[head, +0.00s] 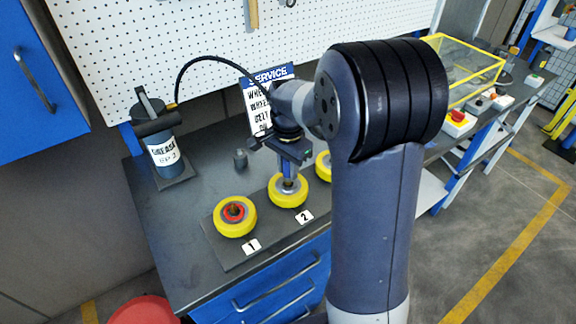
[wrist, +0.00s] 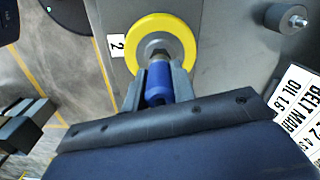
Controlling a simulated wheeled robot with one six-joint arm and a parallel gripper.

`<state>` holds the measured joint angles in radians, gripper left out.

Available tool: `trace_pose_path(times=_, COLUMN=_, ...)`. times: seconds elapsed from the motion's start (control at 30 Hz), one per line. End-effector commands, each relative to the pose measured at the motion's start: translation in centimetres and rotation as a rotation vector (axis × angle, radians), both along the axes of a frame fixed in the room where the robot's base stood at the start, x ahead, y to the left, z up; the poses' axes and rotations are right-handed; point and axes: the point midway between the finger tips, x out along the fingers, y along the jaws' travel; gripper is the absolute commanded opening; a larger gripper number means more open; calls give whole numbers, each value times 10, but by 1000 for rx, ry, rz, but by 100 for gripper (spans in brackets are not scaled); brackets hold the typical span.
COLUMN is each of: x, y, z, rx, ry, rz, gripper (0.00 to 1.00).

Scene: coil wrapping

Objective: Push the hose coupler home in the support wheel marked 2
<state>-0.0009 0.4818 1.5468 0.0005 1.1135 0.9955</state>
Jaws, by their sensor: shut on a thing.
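The support wheel marked 2 (head: 290,203) is a yellow ring with a grey hub. It lies flat on a dark plate, second from the left, with its "2" label (head: 304,217) in front. It also shows in the wrist view (wrist: 190,42). My gripper (wrist: 157,84) is shut on the blue hose coupler (wrist: 157,96), right above that wheel. The coupler's end points at the hub centre and appears to meet the fitting there. I cannot tell how deep it sits. In the head view my gripper (head: 288,176) partly hides the coupler.
A wheel marked 1 with a red centre (head: 235,211) sits left, and another yellow wheel (head: 323,166) is partly hidden by my arm. A grease can (head: 166,151) with a black hose (head: 205,58) stands back left. A small grey cylinder (head: 240,159) stands behind the wheels.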

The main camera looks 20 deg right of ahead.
Motion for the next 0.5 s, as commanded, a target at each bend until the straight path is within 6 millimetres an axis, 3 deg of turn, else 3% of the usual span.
trace_pose_path(times=0.37, x=0, y=0, z=-10, rx=0, ry=0, rz=0, gripper=0)
trace_pose_path(times=0.4, x=0, y=0, z=-9, rx=0, ry=0, rz=0, gripper=28)
trace_pose_path(times=0.5, x=0, y=0, z=-9, rx=0, ry=0, rz=0, gripper=36)
